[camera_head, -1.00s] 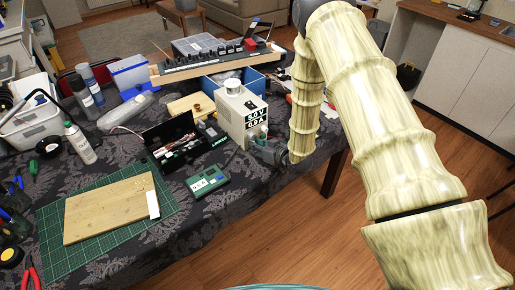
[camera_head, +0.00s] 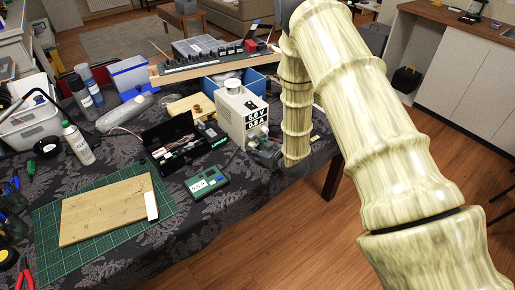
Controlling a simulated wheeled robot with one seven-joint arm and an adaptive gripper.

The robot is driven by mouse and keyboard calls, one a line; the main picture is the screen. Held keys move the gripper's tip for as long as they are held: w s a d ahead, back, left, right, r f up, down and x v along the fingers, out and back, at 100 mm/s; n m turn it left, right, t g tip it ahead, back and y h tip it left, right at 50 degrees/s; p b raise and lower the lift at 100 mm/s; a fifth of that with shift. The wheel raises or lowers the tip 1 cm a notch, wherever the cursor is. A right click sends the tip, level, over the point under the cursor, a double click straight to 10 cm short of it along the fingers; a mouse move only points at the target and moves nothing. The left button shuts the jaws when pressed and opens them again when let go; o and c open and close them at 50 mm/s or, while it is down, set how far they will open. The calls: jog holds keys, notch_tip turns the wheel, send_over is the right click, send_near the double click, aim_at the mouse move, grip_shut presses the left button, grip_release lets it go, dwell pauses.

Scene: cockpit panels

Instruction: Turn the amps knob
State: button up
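A white bench power supply (camera_head: 231,112) stands near the right edge of the table, with a metal cup on top. Its front shows two dark readouts, a volts line above (camera_head: 256,115) and an amps line below (camera_head: 255,124). The knobs are on the lower front; they are small, partly covered, and I cannot tell which is the amps knob.
A green meter (camera_head: 207,183) and an open black toolbox (camera_head: 181,145) lie left of the supply. A blue bin (camera_head: 246,82) is behind it. A wooden board (camera_head: 105,209) rests on a green cutting mat (camera_head: 60,255). Open floor lies to the right.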

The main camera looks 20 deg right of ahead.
jog(key=shift+s+r, duration=0.1)
jog(key=shift+s, duration=0.05)
jog(key=v, duration=1.1)
jog(key=shift+s, duration=0.3)
jog(key=shift+d+r, duration=0.1)
jog(key=shift+d, duration=0.05)
